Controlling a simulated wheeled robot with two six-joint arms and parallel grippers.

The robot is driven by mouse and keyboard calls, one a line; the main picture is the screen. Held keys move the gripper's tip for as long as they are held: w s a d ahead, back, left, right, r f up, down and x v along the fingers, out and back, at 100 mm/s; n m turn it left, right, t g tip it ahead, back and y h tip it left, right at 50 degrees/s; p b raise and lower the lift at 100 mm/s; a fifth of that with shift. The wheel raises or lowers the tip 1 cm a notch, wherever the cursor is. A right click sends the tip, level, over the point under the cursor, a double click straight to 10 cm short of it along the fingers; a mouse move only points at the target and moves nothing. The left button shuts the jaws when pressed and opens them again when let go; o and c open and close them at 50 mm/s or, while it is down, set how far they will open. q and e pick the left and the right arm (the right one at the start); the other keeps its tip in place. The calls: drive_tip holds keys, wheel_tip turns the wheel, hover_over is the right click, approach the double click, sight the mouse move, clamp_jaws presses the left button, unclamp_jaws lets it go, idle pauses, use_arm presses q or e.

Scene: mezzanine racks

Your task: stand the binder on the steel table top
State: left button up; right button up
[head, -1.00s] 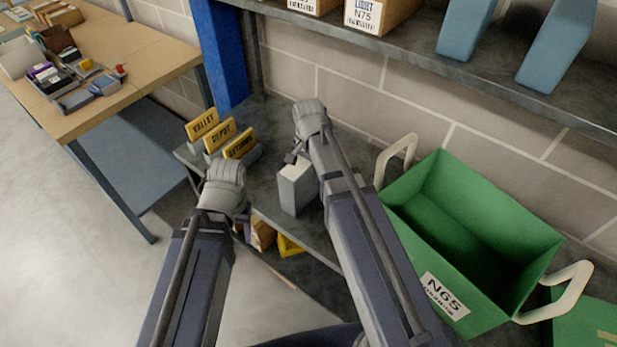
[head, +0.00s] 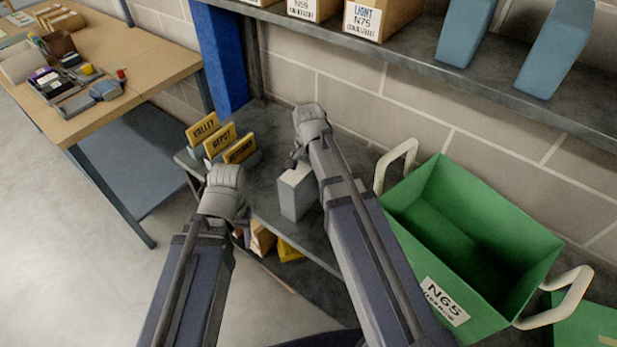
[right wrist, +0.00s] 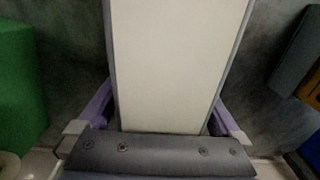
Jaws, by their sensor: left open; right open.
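The grey binder (head: 293,196) stands upright on the dark steel table top (head: 262,188), under my right gripper. My right gripper (head: 301,158) points down at its top; the arm hides part of it. In the right wrist view the binder (right wrist: 172,65) shows as a cream face with grey edges between two purple fingers (right wrist: 165,118). The fingers are open, one on each side; I cannot tell whether they touch it. My left gripper (head: 225,182) is open, left of the binder, with its fingertips mostly hidden.
Yellow signs (head: 222,140) in grey holders stand left of the binder. A green bin (head: 450,240) with pale handles stands to the right. A shelf (head: 470,75) with cartons and blue binders runs above. A wooden table (head: 130,62) is at upper left.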

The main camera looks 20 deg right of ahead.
wheel_tip(320, 180, up, 12)
drive_tip(key=p, duration=1.1)
drive_tip(key=shift+p, duration=0.4)
drive_tip(key=s+a+n, duration=0.6)
drive_tip(key=s, duration=0.1)
drive_tip(key=shift+h, duration=0.3)
drive_tip(key=s+a+n, duration=0.4)
drive_tip(key=s+n, duration=0.3)
drive_tip(key=n, duration=0.1)
drive_tip(key=shift+s+a+h, duration=0.2)
drive_tip(key=shift+a+h, duration=0.1)
